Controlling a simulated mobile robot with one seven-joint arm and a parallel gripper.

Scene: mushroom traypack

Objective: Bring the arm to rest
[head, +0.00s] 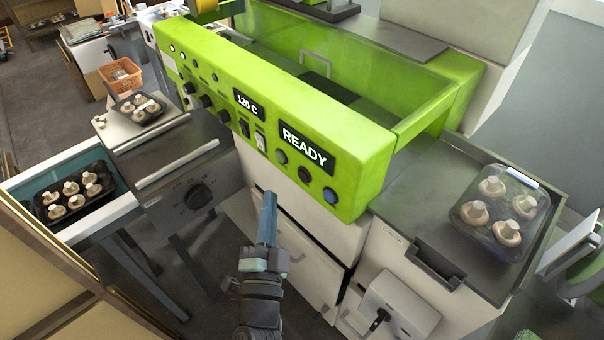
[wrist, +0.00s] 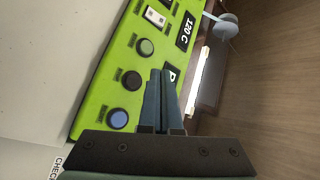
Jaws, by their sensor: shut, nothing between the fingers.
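My gripper (head: 268,218) is in the lower middle of the head view, in front of the green machine (head: 290,105) and a little below its control panel. Its two blue fingers are together with nothing between them. In the wrist view the shut fingers (wrist: 161,85) point toward the panel and partly hide the READY display. Whether the fingertips touch the panel cannot be told from the wrist view; in the head view they look apart from it. My arm comes up from the bottom edge.
A wrapped tray of mushrooms (head: 460,225) sits on the right counter (head: 420,190). Another mushroom tray (head: 138,119) is on the left platform. A black tray of mushrooms (head: 42,213) lies at the far left. An orange basket (head: 121,85) stands behind. The floor at lower left is partly clear.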

